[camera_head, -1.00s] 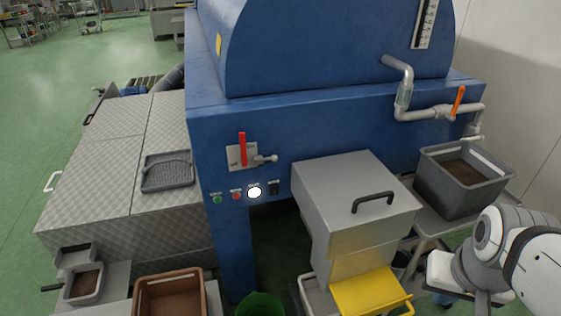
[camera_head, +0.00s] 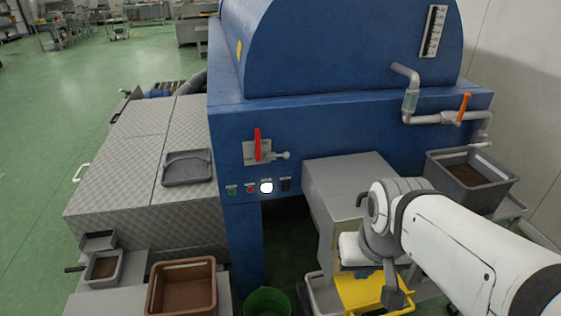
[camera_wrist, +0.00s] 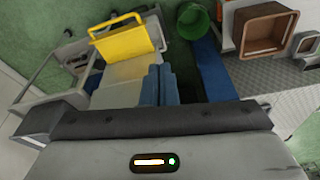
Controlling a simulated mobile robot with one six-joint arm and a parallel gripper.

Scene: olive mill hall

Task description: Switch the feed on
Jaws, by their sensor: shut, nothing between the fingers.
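On the blue machine's front is a control row with a green button (camera_head: 232,191), a red button (camera_head: 250,189), a bright white round light or button (camera_head: 267,188) and a dark switch (camera_head: 286,184). Their small labels are unreadable, so I cannot tell which is the feed. A red lever (camera_head: 257,145) stands upright on a plate above them. My gripper (camera_wrist: 159,72) shows in the wrist view with its blue fingers together and empty. In the head view it is mostly hidden by my wrist, right of and below the controls, apart from them.
A grey metal box (camera_head: 345,175) juts out right of the controls, above a yellow tray (camera_head: 360,295). A green bucket (camera_head: 267,302) and a brown crate (camera_head: 183,292) stand below. An orange-handled valve pipe (camera_head: 440,115) is at right. The space before the buttons looks clear.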

